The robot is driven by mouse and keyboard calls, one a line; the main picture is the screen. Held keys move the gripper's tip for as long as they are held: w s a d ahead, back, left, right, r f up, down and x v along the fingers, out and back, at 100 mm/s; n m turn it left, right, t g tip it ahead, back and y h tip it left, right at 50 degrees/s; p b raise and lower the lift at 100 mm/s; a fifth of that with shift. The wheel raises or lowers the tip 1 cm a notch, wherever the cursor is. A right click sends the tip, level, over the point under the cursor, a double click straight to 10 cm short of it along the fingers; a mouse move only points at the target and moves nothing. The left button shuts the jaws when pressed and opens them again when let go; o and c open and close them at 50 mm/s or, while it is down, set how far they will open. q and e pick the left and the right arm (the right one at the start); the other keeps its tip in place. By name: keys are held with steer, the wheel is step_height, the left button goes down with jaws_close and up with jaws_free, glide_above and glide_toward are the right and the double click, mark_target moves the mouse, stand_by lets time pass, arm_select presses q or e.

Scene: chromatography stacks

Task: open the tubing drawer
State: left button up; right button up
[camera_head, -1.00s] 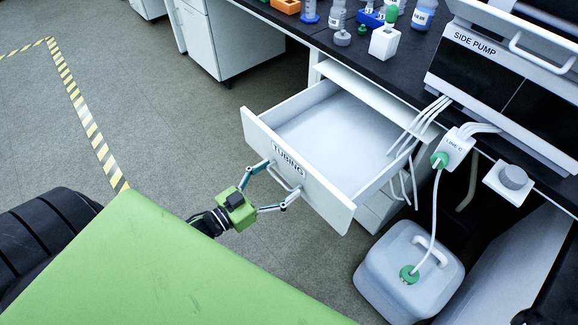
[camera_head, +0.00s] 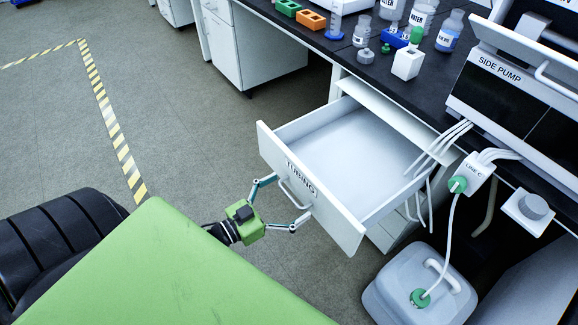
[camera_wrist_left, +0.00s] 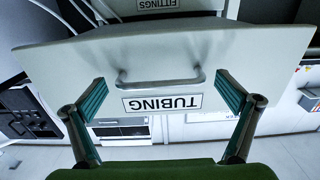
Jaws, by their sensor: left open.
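The white tubing drawer (camera_head: 268,140) stands pulled out from under the black bench, and its inside looks empty. Its front carries a TUBING label and a bar handle (camera_head: 292,197). In the left wrist view the drawer front (camera_wrist_left: 60,58) fills much of the picture, with the label (camera_wrist_left: 162,103) and handle (camera_wrist_left: 160,83) between the fingers. My left gripper (camera_head: 291,198) is open in front of the drawer, one finger on each side of the handle. I cannot tell whether a fingertip touches the front. My right gripper is not in view.
A grey-white canister (camera_head: 395,285) with a tube stands on the floor right of the drawer. White tubes (camera_head: 440,150) hang from the side pump (camera_head: 500,98) near the drawer's right side. Bottles (camera_head: 450,32) stand on the bench (camera_head: 385,85). Floor left of the drawer is clear.

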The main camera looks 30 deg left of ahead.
arm_select(q)
steer(key=v, duration=1.2)
stand_by(0.3)
